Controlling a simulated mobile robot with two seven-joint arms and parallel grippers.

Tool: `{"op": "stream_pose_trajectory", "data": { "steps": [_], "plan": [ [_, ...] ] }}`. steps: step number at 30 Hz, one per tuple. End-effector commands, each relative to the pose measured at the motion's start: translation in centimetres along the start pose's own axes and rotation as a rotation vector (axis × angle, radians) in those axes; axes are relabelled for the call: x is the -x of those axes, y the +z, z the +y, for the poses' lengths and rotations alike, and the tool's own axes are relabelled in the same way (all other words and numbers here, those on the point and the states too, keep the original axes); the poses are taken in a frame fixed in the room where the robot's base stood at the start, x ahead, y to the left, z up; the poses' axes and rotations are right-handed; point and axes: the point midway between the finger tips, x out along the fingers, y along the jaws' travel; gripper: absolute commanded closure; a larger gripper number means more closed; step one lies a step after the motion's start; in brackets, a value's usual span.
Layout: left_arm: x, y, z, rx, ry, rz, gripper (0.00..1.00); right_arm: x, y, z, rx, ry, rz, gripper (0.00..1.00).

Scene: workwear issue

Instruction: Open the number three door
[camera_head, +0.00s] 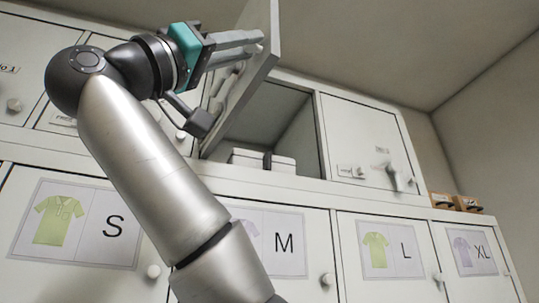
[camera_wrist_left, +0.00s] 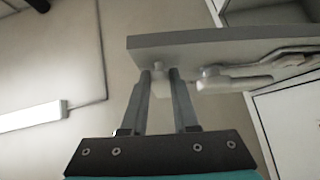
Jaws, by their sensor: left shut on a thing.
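The open door (camera_head: 262,68) is the third from the left in the upper cabinet row, and it stands swung out from its compartment (camera_head: 285,110). Its own number cannot be read. My left gripper (camera_head: 257,43) is at the door's outer face near its free edge. In the left wrist view the fingers (camera_wrist_left: 160,75) reach the pale door panel (camera_wrist_left: 225,42) and are shut on its knob, mostly hidden between them. My right gripper is not in view.
White boxes (camera_head: 248,158) stand inside the open compartment. A shut upper door (camera_head: 365,140) is to the right. Lower doors carry shirt pictures and size letters such as S (camera_head: 75,222) and L (camera_head: 385,258). Brown boxes (camera_head: 455,202) sit on the ledge at the far right.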

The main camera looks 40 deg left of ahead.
Motion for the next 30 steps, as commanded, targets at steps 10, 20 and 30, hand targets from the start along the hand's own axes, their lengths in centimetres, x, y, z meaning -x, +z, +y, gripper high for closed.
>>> {"op": "stream_pose_trajectory", "data": {
  "steps": [10, 20, 30],
  "plan": [
    [1.4, -1.5, -0.4, 0.051, 0.046, 0.002, 1.0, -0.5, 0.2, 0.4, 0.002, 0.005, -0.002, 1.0],
    [1.4, -1.6, -0.4, 0.052, 0.046, 0.003, 1.0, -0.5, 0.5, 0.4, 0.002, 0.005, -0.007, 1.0],
    [1.4, -1.5, -0.4, 0.051, 0.047, 0.001, 0.43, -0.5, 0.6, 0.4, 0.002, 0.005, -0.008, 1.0]
  ]
}}
